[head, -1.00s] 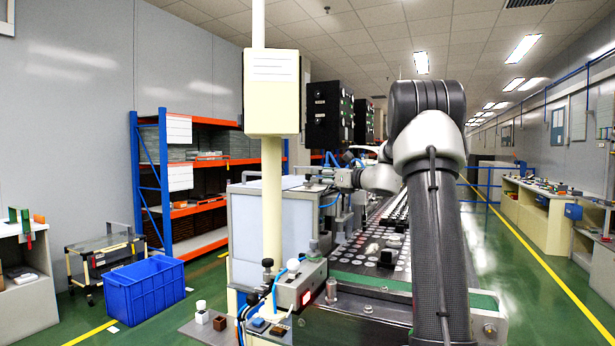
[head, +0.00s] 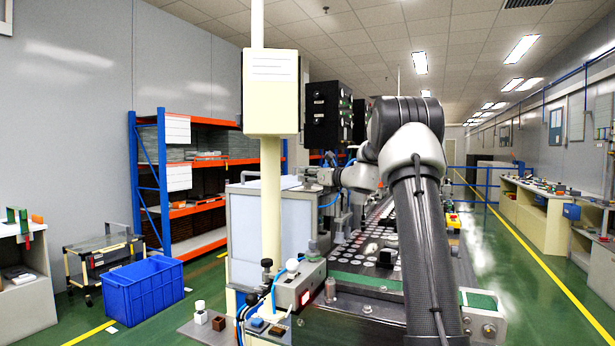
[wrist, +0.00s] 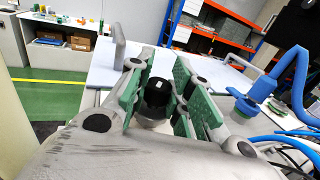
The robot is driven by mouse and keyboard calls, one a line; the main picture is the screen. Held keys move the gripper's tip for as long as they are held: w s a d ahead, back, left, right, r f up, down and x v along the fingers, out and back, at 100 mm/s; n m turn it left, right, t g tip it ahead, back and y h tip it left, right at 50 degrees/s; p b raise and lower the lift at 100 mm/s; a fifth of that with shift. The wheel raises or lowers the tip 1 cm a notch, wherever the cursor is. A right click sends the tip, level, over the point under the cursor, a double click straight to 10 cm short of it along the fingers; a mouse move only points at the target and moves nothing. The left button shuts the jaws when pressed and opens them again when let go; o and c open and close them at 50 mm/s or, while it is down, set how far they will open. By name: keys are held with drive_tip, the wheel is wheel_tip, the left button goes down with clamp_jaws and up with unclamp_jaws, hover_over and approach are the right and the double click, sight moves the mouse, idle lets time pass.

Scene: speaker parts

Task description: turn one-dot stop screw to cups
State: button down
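In the wrist view, a black round-topped knob (wrist: 157,92) with a small white mark stands between the green-padded fingers of my gripper (wrist: 160,88). The pads flank it on both sides, with a narrow gap seeming to show at its right; contact is not clear. Whether the white mark is one dot is too small to tell. In the head view, my gripper (head: 312,177) is small, at the top of the pale cabinet (head: 285,222), and its fingers are not clear. No lettering for cups is readable.
Blue hoses and a blue fitting (wrist: 263,88) lie close to the right of my gripper. A grey handle (wrist: 119,48) stands at its left. In the head view, a control box (head: 300,284) and a pale post (head: 271,205) stand in front of the cabinet. A conveyor with pale discs (head: 372,248) runs behind.

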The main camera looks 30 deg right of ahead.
drive_tip(key=shift+m+h, duration=0.4)
drive_tip(key=shift+h, duration=0.2)
drive_tip(key=m+t+h, duration=0.1)
drive_tip(key=m+h, duration=0.1)
drive_tip(key=shift+a+h, duration=0.1)
drive_tip(key=shift+h, duration=0.3)
drive_tip(key=shift+f+m+h, duration=0.1)
drive_tip(key=shift+m+h, duration=1.3)
drive_tip(key=shift+h, duration=0.9)
drive_tip(key=shift+m+h, duration=0.3)
drive_tip(key=shift+h, duration=0.2)
drive_tip(key=c, duration=1.3)
unclamp_jaws()
drive_tip(key=shift+o, duration=0.2)
drive_tip(key=shift+s, duration=0.15)
drive_tip(key=v, duration=1.1)
drive_tip(key=shift+s+r, duration=0.25)
drive_tip(key=shift+s, duration=0.15)
